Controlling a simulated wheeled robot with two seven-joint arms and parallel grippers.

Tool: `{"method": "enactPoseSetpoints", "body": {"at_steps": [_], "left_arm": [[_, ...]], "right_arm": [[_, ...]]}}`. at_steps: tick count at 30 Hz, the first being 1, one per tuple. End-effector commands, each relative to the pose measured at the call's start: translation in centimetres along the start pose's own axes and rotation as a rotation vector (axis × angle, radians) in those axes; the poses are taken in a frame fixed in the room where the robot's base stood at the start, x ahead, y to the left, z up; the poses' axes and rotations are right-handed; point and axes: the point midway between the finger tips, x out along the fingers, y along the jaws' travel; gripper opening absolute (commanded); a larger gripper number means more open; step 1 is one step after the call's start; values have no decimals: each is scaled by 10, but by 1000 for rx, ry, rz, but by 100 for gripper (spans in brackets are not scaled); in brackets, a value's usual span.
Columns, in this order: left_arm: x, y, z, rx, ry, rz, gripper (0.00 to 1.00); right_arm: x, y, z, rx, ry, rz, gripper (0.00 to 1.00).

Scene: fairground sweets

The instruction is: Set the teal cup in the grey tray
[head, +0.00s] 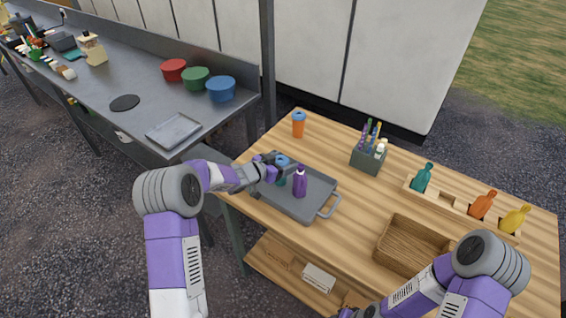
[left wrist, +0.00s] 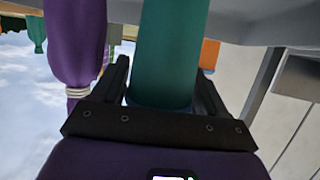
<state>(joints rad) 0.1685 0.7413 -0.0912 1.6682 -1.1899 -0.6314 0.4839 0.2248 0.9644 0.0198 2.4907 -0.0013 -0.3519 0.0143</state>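The teal cup (head: 281,181) has a blue top and is at the left part of the grey tray (head: 300,208), upright, next to a purple bottle (head: 300,180). My left gripper (head: 279,171) is around the cup. In the left wrist view the cup (left wrist: 168,50) fills the space between the two dark fingers (left wrist: 165,85), which look closed on its sides. The purple bottle (left wrist: 75,45) is just beside the fingers there. Whether the cup's base touches the tray is hard to tell. My right gripper (head: 350,312) is only partly seen at the bottom edge, its fingers cut off.
An orange cup (head: 299,124) stands behind the tray. A pen holder (head: 369,157), a wooden rack (head: 446,205) with bottles and a wicker basket (head: 385,246) occupy the table's right side. A steel counter (head: 150,117) with bowls stands at left.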

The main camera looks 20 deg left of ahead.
Motion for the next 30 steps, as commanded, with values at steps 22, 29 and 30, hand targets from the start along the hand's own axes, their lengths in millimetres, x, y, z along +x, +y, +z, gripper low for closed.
{"method": "enactPoseSetpoints", "body": {"at_steps": [22, 29, 30], "left_arm": [[-96, 0, -5, -1, -5, -1, 74], [-119, 0, -4, 0, -4, 1, 74], [-121, 0, -4, 0, -4, 1, 74]], "right_arm": [[-15, -6, 1, 0, 0, 0, 53], [-18, -7, 1, 0, 0, 0, 53], [-18, -7, 1, 0, 0, 0, 53]]}}
